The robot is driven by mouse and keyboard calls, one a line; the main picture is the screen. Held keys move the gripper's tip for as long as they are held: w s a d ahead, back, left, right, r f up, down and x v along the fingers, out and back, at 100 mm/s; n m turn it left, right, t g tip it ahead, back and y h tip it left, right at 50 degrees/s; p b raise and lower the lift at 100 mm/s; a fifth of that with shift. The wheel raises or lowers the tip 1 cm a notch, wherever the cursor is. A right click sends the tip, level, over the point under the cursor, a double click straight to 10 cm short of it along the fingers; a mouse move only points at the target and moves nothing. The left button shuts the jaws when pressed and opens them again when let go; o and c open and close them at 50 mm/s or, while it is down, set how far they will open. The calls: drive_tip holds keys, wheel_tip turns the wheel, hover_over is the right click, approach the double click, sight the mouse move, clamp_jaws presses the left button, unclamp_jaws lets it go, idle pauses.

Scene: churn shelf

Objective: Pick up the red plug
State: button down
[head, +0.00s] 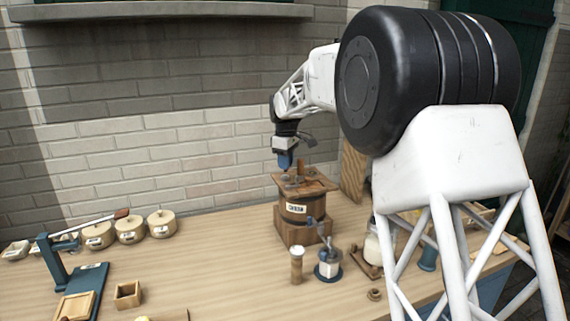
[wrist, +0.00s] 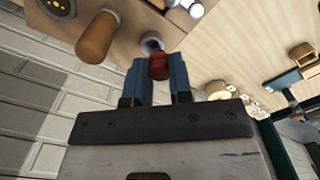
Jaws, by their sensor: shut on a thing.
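The red plug (wrist: 158,67) is a small rounded red piece between the two blue fingers of my gripper (wrist: 157,78) in the wrist view. The fingers are shut on it. A round grey-rimmed hole (wrist: 151,43) shows right beside the plug; I cannot tell how far the plug is clear of it. In the head view my gripper (head: 286,161) is just above the top of the wooden churn (head: 293,209), and the plug cannot be made out there.
A wooden peg (wrist: 97,38) stands close to the gripper on the churn's top. A wooden cylinder (head: 296,266) and a small grinder (head: 328,264) stand in front of the churn. Lidded pots (head: 130,229) stand at the left by the brick wall.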

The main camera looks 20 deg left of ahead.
drive_tip(key=s+d+r, duration=0.1)
drive_tip(key=s+d, duration=0.7)
drive_tip(key=s, duration=0.4)
drive_tip(key=shift+d+r, duration=0.15)
drive_tip(key=shift+d, duration=0.1)
drive_tip(key=shift+d, duration=0.1)
idle(0.5)
drive_tip(key=s+d+f, duration=0.2)
drive_tip(key=d+f, duration=0.7)
drive_tip(key=d, duration=0.4)
drive_tip(key=s+d+f, duration=0.2)
drive_tip(key=d+f, duration=0.8)
drive_tip(key=d, duration=0.4)
drive_tip(key=shift+f, duration=0.2)
drive_tip(key=shift+a+f, duration=0.1)
drive_tip(key=shift+f, duration=0.15)
drive_tip(key=shift+f, duration=2)
drive_tip(key=shift+f, duration=0.6)
